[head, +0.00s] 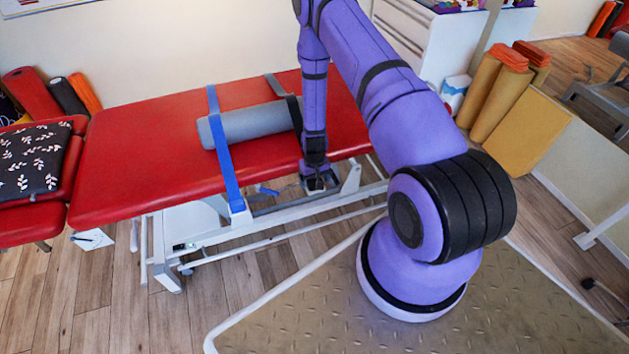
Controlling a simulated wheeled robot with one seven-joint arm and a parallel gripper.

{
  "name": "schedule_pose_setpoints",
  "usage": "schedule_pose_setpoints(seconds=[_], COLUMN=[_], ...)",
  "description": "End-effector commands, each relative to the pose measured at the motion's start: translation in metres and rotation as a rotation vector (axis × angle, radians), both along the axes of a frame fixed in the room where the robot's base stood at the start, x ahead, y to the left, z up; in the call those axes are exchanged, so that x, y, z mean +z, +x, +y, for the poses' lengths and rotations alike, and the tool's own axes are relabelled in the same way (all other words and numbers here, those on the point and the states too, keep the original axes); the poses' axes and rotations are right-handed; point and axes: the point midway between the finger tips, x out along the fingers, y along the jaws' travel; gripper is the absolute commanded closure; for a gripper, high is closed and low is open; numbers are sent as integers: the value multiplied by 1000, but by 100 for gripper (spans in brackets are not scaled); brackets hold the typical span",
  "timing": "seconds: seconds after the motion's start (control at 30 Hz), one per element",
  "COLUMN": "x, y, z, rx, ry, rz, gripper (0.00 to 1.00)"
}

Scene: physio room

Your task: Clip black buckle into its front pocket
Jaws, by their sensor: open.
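My gripper (318,183) points down at the front edge of the red treatment table (150,150), right of the blue strap. It is small and dark in this view, and its jaws are open. A black strap (294,112) crosses the right end of a grey roll (250,125) and runs down behind my arm. I cannot make out the black buckle or its front pocket; both may be hidden behind my gripper or too small to tell. A blue strap (226,165) crosses the roll's left part and hangs over the table's front edge, ending at a pale piece (238,213).
The table's white metal frame (280,218) lies below my gripper. A patterned black cushion (33,160) lies at the left. Rolled mats (488,85) and a white cabinet (435,45) stand at the back right. The wooden floor (95,300) at the front left is clear.

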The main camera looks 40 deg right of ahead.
Motion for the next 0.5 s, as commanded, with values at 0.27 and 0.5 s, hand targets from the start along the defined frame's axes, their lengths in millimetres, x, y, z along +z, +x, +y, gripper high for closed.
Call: schedule_pose_setpoints(seconds=[0.27,0.5], x=[54,86], y=[2,1], z=[-1,-1], rx=[0,0], ry=[-3,-4], rz=[-11,-12], gripper=[15,15])
